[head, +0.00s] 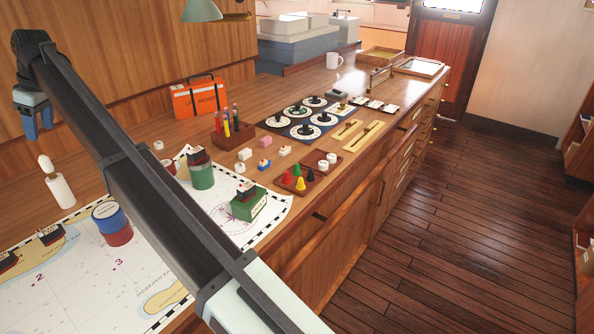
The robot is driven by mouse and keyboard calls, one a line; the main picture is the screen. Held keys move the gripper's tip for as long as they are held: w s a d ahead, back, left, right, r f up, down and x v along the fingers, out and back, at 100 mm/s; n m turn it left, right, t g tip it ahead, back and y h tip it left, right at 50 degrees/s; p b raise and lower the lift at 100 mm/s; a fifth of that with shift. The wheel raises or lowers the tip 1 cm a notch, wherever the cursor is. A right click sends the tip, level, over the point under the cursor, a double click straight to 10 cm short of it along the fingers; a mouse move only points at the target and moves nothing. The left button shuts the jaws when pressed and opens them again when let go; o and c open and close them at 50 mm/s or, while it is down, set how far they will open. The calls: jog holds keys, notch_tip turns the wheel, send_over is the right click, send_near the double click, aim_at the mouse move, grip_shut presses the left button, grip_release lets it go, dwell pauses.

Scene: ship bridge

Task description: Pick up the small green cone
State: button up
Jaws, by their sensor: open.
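The small green cone (287,178) stands in a low reddish-brown wooden tray (317,182) on the counter, right of the chart. A yellow cone (301,185), a red cone (297,169) and a dark cone (311,174) stand close beside it in the same tray. White round pieces (327,160) are at the tray's far end. My gripper (37,128) is at the far left, raised and pointing down, well away from the cone. Its blue fingers are open, and I see nothing between them.
A green block with a model ship (248,203) and a green can (201,175) stand on the chart (75,270). A pen holder (232,137), small blocks (264,165) and a dial panel (305,119) lie around the tray. My arm crosses the chart. The floor at right is clear.

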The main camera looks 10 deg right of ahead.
jog(key=c, duration=0.4)
jog(key=w+d+f, duration=0.1)
jog(key=w+d, duration=0.3)
jog(key=d, duration=0.5)
jog(key=w+d+f, duration=0.2)
jog(key=w+d, duration=0.1)
jog(key=d, duration=0.6)
jog(key=m, duration=0.1)
send_near(298, 164)
jog(key=shift+t+y, duration=0.3)
jog(key=x, duration=0.4)
jog(key=shift+s+d+f, duration=0.1)
jog(key=shift+d+f, duration=0.05)
jog(key=shift+f, duration=0.05)
jog(key=shift+s+x, duration=0.2)
jog(key=shift+x, duration=2.4)
